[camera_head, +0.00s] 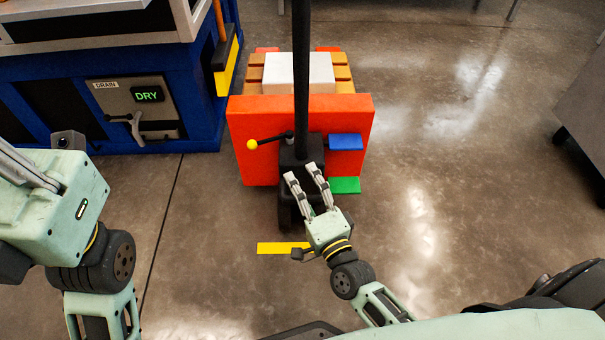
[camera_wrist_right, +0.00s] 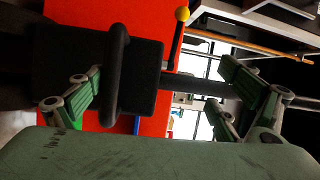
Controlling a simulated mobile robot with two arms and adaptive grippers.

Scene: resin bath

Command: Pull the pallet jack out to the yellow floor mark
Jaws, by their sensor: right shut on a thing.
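The pallet jack (camera_head: 300,110) has an orange-red front plate, a black column base and a tall black pole. The yellow floor mark (camera_head: 284,248) is a short strip on the floor just in front of the jack, partly beside my right gripper. My right gripper (camera_head: 304,172) is at the front of the black base. In the right wrist view its fingers stand either side of a black loop handle (camera_wrist_right: 115,85), and it is shut on that handle. My left gripper (camera_head: 30,168) is at the left edge, its fingertips cut off, so its opening is unclear.
A wooden pallet (camera_head: 342,73) with a white block (camera_head: 300,72) is behind the plate. A blue machine (camera_head: 200,110) with a drain panel reading DRY (camera_head: 148,94) stands close on the left. A dark cabinet (camera_head: 585,120) is at the right edge. Floor to the right is clear.

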